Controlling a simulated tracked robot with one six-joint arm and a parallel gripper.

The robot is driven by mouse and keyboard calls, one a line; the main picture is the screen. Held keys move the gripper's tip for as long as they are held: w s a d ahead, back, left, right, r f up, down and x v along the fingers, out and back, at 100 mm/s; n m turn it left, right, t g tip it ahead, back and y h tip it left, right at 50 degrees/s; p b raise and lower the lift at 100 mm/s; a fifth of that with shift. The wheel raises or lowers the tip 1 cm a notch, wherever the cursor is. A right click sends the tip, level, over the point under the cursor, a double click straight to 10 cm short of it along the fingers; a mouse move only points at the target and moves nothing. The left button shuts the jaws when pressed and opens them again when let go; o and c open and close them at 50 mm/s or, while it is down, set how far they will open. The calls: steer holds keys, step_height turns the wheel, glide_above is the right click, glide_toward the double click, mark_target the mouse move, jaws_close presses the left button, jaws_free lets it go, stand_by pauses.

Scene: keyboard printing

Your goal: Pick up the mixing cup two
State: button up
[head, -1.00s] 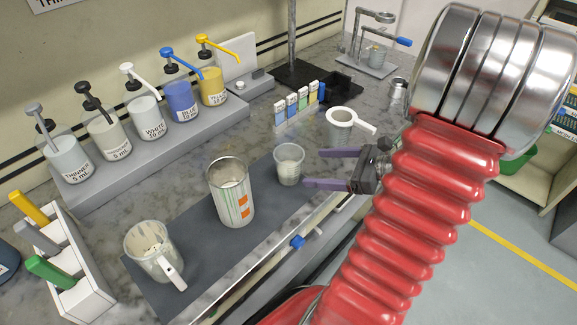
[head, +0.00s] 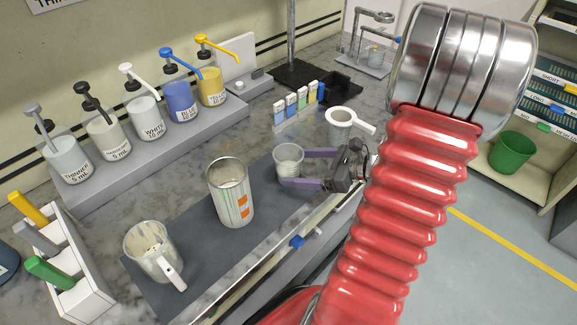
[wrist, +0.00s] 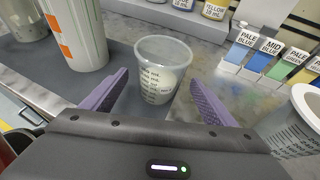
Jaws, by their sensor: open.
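A small clear graduated cup (head: 288,152) with some pale content stands upright on the dark mat (head: 190,275). No number shows on it, so I cannot tell if it is mixing cup two. My gripper (head: 292,168) is open at this cup, reaching in from the right with purple fingers. In the wrist view the cup (wrist: 160,72) stands between the two spread fingers, with gaps on both sides. A taller cup with orange marks (head: 231,195) stands to the left on the mat. A stained cup (head: 150,245) with a white handle is at the near left.
A cup with a white-handled ring on top (head: 340,125) stands to the right. Colour sample cards (head: 298,100) stand behind. Pump bottles (head: 146,118) line a grey step at the back. A marker rack (head: 75,285) is at the near left.

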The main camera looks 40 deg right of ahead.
steer(key=shift+x, duration=2.1)
steer(key=shift+f, duration=0.15)
steer(key=shift+c, duration=0.3)
steer(key=c, duration=1.1)
steer(key=shift+c, duration=0.2)
step_height(320, 180, up, 10)
